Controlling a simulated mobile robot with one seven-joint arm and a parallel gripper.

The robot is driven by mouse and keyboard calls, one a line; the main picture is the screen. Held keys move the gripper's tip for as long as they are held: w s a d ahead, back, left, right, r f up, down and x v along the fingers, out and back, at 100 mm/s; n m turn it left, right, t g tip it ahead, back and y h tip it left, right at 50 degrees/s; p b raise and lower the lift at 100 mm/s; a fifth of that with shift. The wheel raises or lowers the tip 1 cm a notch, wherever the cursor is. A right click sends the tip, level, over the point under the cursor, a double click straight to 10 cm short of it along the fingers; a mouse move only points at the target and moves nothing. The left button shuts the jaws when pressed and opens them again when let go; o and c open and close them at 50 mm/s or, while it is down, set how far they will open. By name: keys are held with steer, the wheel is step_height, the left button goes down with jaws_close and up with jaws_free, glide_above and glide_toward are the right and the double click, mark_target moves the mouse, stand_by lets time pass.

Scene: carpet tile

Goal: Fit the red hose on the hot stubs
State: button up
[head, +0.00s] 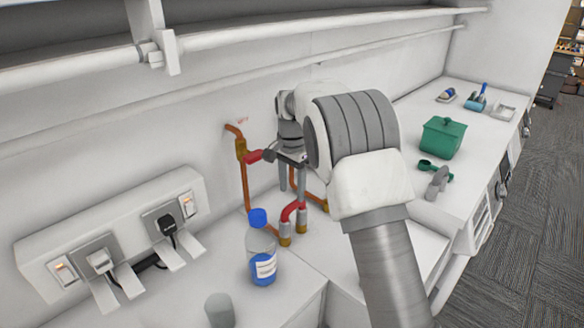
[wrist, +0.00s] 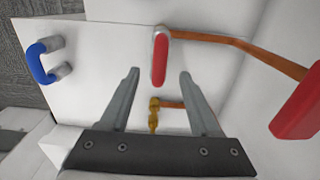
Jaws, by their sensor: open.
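The red hose (head: 290,211) is a short arch with grey ends. In the head view its ends meet the two brass hot stubs (head: 285,240), bridging them; how far down they sit cannot be told. In the wrist view the hose (wrist: 160,57) shows from above, just past the fingertips and hiding the hot stubs. My gripper (head: 291,188) points down above the hose, open, with nothing between its fingers. In the wrist view the open fingers (wrist: 159,72) stand apart on either side of the hose's line.
A red valve handle (wrist: 298,106) on the copper pipe is close on the right. A blue hose (wrist: 40,63) lies on the counter. A blue-capped bottle (head: 262,252) stands in front; a green pot (head: 442,138) is farther right.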

step_height(320, 180, up, 7)
stand_by(0.3)
steer(key=shift+r, duration=0.1)
steer(key=s+d+r+n+t, duration=0.1)
steer(key=s+d+r+n, duration=0.1)
steer(key=s+d+r, duration=0.35)
steer(key=s+d+r+n+t, duration=0.25)
steer(key=s+r, duration=0.35)
steer(key=s, duration=0.4)
steer(key=s+d+f+n+t, duration=0.1)
steer(key=s+d+f+n, duration=0.1)
steer(key=s, duration=0.8)
steer(key=s+d+f+n+t, duration=0.1)
steer(key=s+d+f+n, duration=0.1)
steer(key=s, duration=0.8)
steer(key=shift+s+d+f, duration=0.15)
steer(key=shift+d+f, duration=0.2)
steer(key=shift+f, duration=0.2)
